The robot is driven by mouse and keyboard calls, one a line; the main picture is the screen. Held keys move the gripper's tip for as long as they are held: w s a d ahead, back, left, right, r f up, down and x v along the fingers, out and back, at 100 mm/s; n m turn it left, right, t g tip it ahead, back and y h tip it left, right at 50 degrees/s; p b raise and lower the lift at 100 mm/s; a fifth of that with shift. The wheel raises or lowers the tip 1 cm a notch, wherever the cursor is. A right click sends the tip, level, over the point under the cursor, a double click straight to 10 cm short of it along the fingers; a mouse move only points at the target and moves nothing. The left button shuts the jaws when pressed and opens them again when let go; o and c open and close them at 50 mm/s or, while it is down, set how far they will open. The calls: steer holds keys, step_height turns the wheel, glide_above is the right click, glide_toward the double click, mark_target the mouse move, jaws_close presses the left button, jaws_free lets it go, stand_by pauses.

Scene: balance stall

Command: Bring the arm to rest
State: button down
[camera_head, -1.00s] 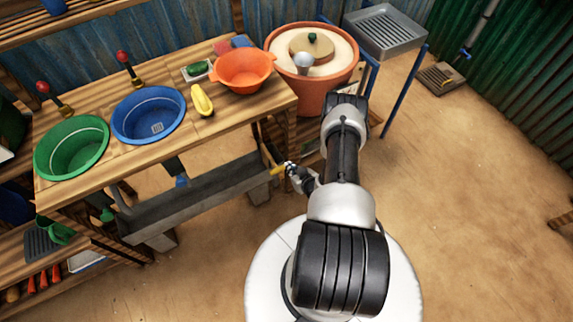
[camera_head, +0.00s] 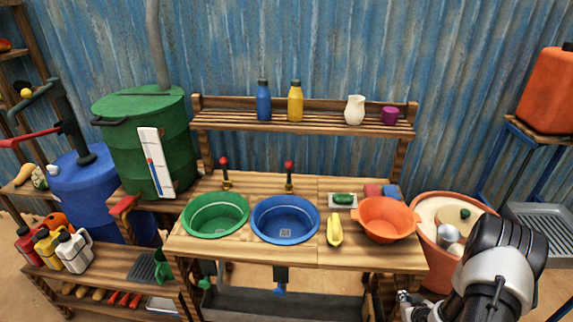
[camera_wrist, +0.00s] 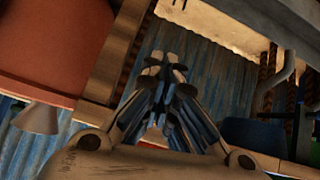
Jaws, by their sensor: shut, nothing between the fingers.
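My arm (camera_head: 497,265) stands folded at the lower right of the head view, to the right of the wooden wash table (camera_head: 300,258). My gripper (camera_head: 404,300) shows small and partly cut off near the table's front right leg, below the level of the table top. In the wrist view my gripper (camera_wrist: 165,75) has its fingers together, with nothing held between them. The wrist view looks past the fingers toward the blue corrugated wall (camera_wrist: 215,75).
A large clay pot (camera_head: 428,262) stands close to my arm. A metal drain tray (camera_head: 540,222) is at the far right.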

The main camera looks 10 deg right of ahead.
steer(key=w+a+r+g, duration=0.15)
steer(key=a+r, duration=0.25)
steer(key=r, duration=0.9)
steer(key=w+a+r+g, duration=0.15)
steer(key=a+r, duration=0.25)
steer(key=r, duration=0.9)
steer(key=s+a+r, duration=0.7)
steer(key=a+r, duration=0.4)
steer(key=r, duration=0.1)
steer(key=s+a+r+y, duration=0.1)
steer(key=s+a+r, duration=0.1)
steer(key=s+a, duration=0.4)
steer(key=s+a+r+g+y, duration=0.1)
steer(key=s+a+r, duration=0.2)
steer(key=s, duration=0.9)
steer(key=a, duration=0.3)
steer(key=shift+s+n, duration=0.25)
steer(key=shift+n, duration=0.15)
steer(key=shift+a, duration=0.1)
